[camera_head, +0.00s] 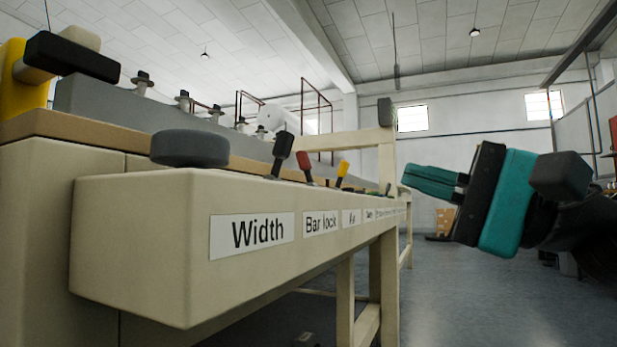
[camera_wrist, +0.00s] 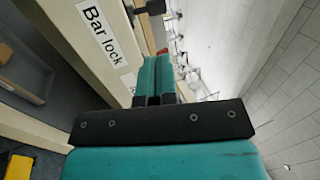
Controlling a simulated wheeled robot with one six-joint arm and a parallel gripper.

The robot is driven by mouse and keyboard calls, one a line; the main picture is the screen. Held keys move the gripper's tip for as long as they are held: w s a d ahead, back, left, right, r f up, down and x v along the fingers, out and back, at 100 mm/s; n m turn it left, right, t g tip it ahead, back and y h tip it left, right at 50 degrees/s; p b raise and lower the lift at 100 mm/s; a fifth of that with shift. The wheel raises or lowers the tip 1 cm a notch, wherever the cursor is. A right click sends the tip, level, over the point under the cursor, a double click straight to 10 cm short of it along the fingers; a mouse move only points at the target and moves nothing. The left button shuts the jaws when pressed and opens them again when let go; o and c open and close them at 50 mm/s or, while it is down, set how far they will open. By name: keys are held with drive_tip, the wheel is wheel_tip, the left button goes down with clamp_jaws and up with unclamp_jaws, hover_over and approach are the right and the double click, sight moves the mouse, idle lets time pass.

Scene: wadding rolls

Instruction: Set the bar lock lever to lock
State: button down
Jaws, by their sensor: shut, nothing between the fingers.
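The "Bar lock" label (camera_head: 321,223) is on the front of the cream machine panel; it also shows large in the wrist view (camera_wrist: 100,35). The black lever (camera_head: 283,148) stands upright, tilted a little, between the round grey dial (camera_head: 190,148) and a red lever (camera_head: 304,162); by order it seems to go with that label. A black lever end (camera_wrist: 153,8) shows at the top of the wrist view. My teal gripper (camera_head: 406,178) is shut and empty, to the right of the panel and apart from the levers, its fingers pointing left.
A yellow lever (camera_head: 343,170) stands past the red one. The "Width" label (camera_head: 252,233) is on the near panel end. A cream post (camera_head: 386,160) rises farther along the machine. The floor (camera_head: 470,300) right of the machine is open.

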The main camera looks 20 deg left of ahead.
drive_tip(key=shift+a+r+p, duration=0.1)
drive_tip(key=shift+r+p, duration=0.05)
drive_tip(key=shift+p, duration=0.15)
drive_tip(key=p, duration=0.9)
approach(290, 141)
drive_tip(key=b+x, duration=0.2)
drive_tip(key=x, duration=0.4)
drive_tip(key=shift+s+a, duration=0.1)
drive_tip(key=shift+a, duration=0.05)
drive_tip(key=shift+a+r, duration=0.25)
drive_tip(key=shift+a, duration=0.4)
